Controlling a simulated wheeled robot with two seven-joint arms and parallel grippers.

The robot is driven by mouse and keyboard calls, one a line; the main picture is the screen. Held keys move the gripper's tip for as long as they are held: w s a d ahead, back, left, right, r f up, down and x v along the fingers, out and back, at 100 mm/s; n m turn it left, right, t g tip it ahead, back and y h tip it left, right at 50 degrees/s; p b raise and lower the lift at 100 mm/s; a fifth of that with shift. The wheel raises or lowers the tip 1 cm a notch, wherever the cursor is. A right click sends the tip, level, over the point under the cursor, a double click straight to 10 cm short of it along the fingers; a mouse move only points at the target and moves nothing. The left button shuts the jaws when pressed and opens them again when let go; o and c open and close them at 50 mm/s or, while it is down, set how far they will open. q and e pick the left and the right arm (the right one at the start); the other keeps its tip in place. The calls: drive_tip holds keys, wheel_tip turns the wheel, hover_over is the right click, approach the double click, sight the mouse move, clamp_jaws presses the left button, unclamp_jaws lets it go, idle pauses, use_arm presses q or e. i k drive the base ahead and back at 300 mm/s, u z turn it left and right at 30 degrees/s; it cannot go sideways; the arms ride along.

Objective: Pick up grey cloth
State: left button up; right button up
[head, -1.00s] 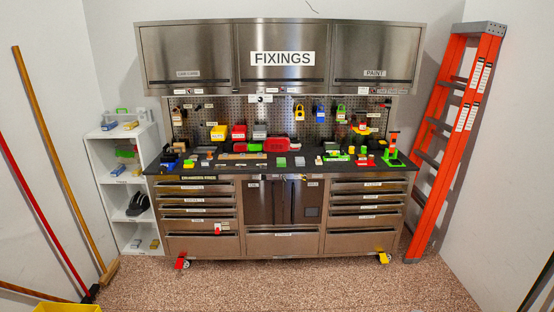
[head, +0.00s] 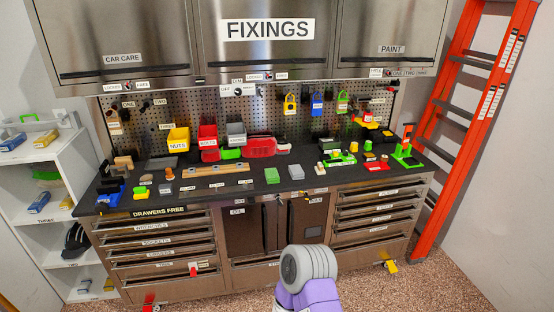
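A small light grey folded-looking piece (head: 296,172) lies on the dark worktop (head: 225,195), right of a green piece (head: 272,176) of similar size. It may be the grey cloth; it is too small to be sure. A flat dark grey patch (head: 161,164) also lies at the back left of the worktop, and I cannot tell what it is. Neither gripper is in view. Only a grey and purple link of my own arm shows at the bottom, in front of the chest.
Yellow, red and grey bins stand at the back of the worktop, with a red case (head: 261,146) beside them. Green and red fixtures (head: 407,155) crowd the right end. A white shelf (head: 40,165) stands left, an orange ladder (head: 470,125) right. Upper cabinets overhang the bench.

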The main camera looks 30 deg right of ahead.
sight(297, 172)
drive_tip(key=z, duration=0.7)
drive_tip(key=i, duration=1.4)
drive_tip(key=z, duration=1.2)
